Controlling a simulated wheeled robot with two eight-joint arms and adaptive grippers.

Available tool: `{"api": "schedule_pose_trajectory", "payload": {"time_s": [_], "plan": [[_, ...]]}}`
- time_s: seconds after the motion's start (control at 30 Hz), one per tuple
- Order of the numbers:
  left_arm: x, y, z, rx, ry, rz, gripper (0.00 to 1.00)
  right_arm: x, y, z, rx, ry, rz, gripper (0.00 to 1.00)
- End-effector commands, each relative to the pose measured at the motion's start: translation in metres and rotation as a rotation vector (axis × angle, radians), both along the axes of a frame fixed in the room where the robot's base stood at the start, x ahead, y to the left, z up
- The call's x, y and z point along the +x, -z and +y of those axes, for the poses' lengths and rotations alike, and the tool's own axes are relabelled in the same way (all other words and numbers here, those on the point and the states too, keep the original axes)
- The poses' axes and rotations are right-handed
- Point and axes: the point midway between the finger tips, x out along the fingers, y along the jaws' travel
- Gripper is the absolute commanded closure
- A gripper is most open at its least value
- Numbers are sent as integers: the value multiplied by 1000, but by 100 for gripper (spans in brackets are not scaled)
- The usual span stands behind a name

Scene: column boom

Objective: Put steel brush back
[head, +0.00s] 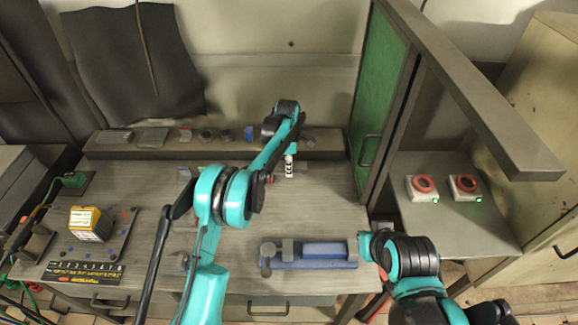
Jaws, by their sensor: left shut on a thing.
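My left gripper (290,152) points down above the back middle of the workbench (325,205), just in front of the raised back ledge. It is shut on a small black-and-white thing (289,168) that shows below it. I cannot make out bristles, so I cannot tell for sure that this is the steel brush. The gripper and arm hide part of it, and whether it touches the bench is unclear. My right arm is folded at the lower right, and its gripper does not show.
The back ledge (330,149) carries several small items, one of them a blue block (248,132). A blue vise (325,255) stands at the front. A yellow-sided block (90,224) is at the left. A green panel (380,95) bounds the bench's right side.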

Motion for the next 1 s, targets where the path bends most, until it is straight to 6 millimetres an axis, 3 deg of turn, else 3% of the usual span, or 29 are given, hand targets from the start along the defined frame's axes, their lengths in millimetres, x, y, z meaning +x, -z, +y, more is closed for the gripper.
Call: {"api": "schedule_pose_trajectory", "payload": {"time_s": [0.13, 0.17, 0.23, 0.63, 0.77, 1.0], "plan": [[0, 2, 0, 0, 0, 0, 100, 0, 1, 0, 0, 0, 0, 100], [0, 2, 0, 0, 0, 0, 65, 0, 1, 0, 0, 0, 0, 100], [0, 2, 0, 0, 0, 0, 50, 0, 1, 0, 0, 0, 0, 100], [0, -7, 0, 0, 0, 0, 50, 0, -5, 0, 0, 0, 0, 100], [0, -27, 0, 0, 0, 0, 50, 0, -12, 0, 0, 0, 0, 100], [0, -83, 1, 0, 0, 0, 50, 0, -20, 0, 0, 0, 0, 100]]}}
